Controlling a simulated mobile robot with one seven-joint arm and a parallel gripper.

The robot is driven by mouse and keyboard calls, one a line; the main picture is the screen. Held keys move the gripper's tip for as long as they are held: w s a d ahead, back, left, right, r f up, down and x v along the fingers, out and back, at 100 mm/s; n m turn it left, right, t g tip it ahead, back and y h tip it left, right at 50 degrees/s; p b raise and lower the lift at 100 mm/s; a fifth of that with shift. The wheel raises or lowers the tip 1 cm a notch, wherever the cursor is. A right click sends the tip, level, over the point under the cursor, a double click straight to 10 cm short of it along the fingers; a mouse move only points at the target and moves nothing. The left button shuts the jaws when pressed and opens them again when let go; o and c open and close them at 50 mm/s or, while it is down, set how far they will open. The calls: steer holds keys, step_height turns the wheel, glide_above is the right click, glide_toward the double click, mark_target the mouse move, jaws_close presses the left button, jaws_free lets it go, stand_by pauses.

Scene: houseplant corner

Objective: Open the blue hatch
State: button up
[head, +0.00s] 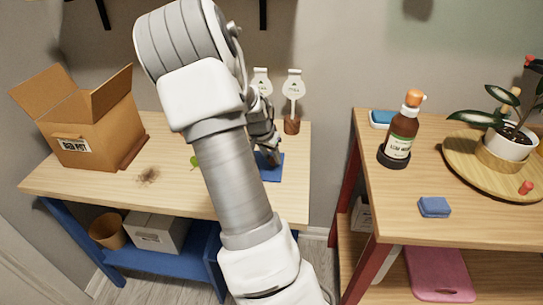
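A flat blue square, which looks like the blue hatch (272,174), lies in the right part of the left wooden table. It looks level with the tabletop, and my arm and gripper partly hide it. I cannot tell whether it is raised at any edge. My gripper (270,157) points down over its far part, with the fingertips very close to it or touching. The fingers are small and dark here, so I cannot tell whether they are open or shut on anything.
An open cardboard box (95,122) stands at the table's left. White tags (293,85) stand behind the gripper, one in a brown pot (291,126). On the right table (400,220) are a bottle (401,130), a blue sponge (434,207) and a potted plant (507,143).

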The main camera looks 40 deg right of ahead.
jaws_close()
stand_by(1.0)
